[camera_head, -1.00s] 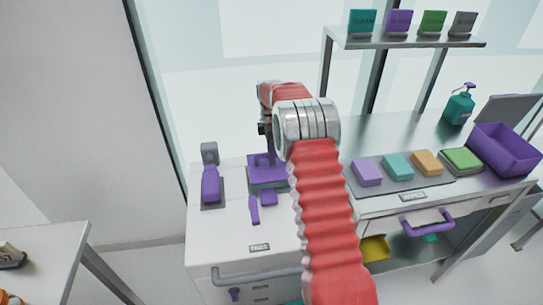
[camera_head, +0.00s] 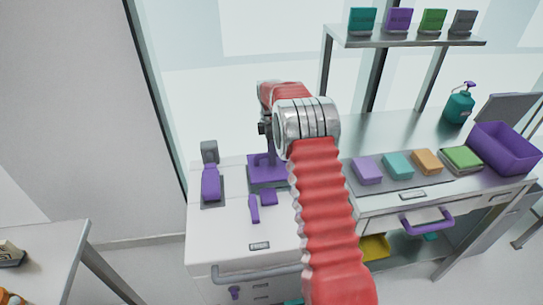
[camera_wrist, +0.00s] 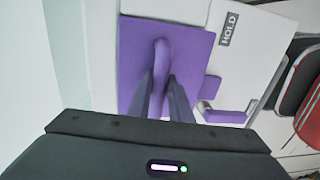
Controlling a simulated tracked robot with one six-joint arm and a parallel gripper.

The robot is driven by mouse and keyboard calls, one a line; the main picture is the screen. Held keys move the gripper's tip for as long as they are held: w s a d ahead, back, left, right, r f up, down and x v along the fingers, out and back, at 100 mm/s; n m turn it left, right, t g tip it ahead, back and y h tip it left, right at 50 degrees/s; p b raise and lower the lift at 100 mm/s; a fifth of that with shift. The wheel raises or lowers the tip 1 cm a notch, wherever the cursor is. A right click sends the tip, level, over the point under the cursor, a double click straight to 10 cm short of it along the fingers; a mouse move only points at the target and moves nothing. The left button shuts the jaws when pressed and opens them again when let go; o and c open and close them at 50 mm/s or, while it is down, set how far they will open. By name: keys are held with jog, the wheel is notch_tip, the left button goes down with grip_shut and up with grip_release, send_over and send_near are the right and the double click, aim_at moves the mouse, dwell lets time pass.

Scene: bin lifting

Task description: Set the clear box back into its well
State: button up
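I cannot make out a clear box or its well in either view. My gripper points down over a purple plate (camera_head: 262,178) on the white counter; the plate also shows in the wrist view (camera_wrist: 130,55). In the wrist view, my gripper (camera_wrist: 165,82) has its two dark fingers on either side of an upright purple piece (camera_wrist: 161,55) that rises from the plate. Whether the fingers touch or hold this piece cannot be told. In the head view my red arm hides part of the plate.
Left of the plate is a purple-handled item (camera_head: 210,182) on a dark base; small purple pieces (camera_head: 254,209) lie in front. To the right are a tray of coloured blocks (camera_head: 385,184), a purple bin (camera_head: 505,150) and a teal bottle (camera_head: 459,107). A shelf (camera_head: 400,42) stands behind.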

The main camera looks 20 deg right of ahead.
jog(key=o, duration=0.5)
jog(key=r, duration=0.4)
jog(key=w+r, duration=0.1)
jog(key=r, duration=0.8)
jog(key=shift+w+r, duration=0.25)
jog(key=shift+r, duration=0.05)
